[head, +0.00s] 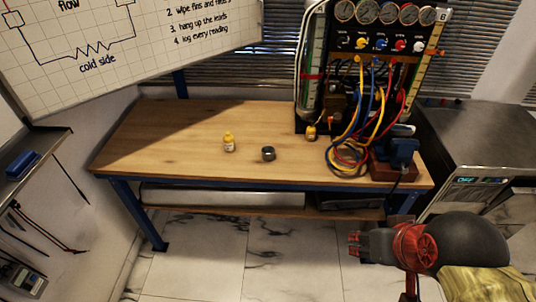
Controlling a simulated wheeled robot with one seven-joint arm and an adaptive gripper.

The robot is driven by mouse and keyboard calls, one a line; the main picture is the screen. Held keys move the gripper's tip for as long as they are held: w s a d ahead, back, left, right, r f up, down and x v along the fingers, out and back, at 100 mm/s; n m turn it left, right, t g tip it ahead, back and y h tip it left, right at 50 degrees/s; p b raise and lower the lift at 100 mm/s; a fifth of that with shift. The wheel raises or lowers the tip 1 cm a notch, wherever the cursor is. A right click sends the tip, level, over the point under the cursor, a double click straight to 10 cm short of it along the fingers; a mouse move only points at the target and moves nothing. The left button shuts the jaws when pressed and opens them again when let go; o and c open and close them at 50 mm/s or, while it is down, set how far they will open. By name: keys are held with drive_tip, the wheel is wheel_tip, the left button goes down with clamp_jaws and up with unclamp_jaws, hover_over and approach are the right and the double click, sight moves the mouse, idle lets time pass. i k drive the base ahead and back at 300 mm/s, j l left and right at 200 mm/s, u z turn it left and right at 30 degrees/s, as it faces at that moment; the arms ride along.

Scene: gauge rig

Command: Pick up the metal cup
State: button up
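The metal cup (268,153) is a small, dark grey, round cup. It stands on the wooden top of the workbench (180,125), near the middle of the front part. My gripper (352,243) is at the lower right, in front of the bench and well apart from the cup. It points left, and its dark fingers are small and seen from the side, so I cannot tell how far apart they are. Nothing shows held in it.
A gauge rig (375,60) stands at the back right of the bench, with coiled coloured cables (350,150) hanging onto the top. A second yellow bottle (311,132) stands by the rig. A blue vise (398,150) sits at the right end. The bench's left half is clear.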

sight(267, 152)
drive_tip(key=i+j, duration=0.15)
drive_tip(key=j, duration=0.25)
drive_tip(key=i+j, duration=0.15)
drive_tip(key=j, duration=0.25)
drive_tip(key=i+j, duration=0.15)
drive_tip(key=j, duration=0.25)
